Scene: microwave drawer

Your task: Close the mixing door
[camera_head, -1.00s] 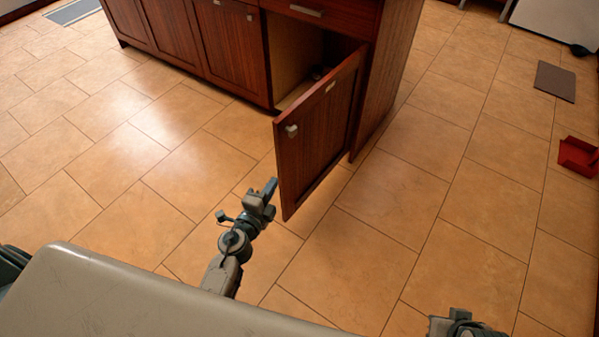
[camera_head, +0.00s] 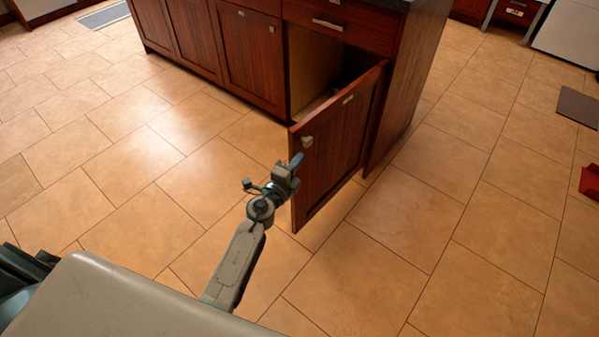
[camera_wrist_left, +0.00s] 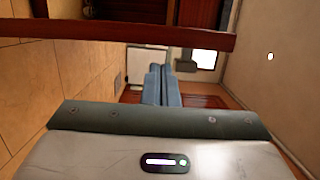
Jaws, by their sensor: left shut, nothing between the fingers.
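The open cabinet door (camera_head: 338,150) is dark red wood with a small metal knob near its free edge. It stands swung out from the wooden island cabinet (camera_head: 253,62). My left gripper (camera_head: 297,161) is shut and empty, its tips close to the door's free edge below the knob; I cannot tell whether they touch. In the left wrist view the shut blue-grey fingers (camera_wrist_left: 161,86) point ahead, and a dark red wooden edge (camera_wrist_left: 130,34) crosses the top of the picture. My right gripper is not in view.
The open compartment (camera_head: 313,72) shows a pale inner wall. Tiled floor (camera_head: 405,265) is clear around the door. A dark mat (camera_head: 578,107) and a red object (camera_head: 590,182) lie at the far right. A grey mat (camera_head: 105,16) lies at the far left.

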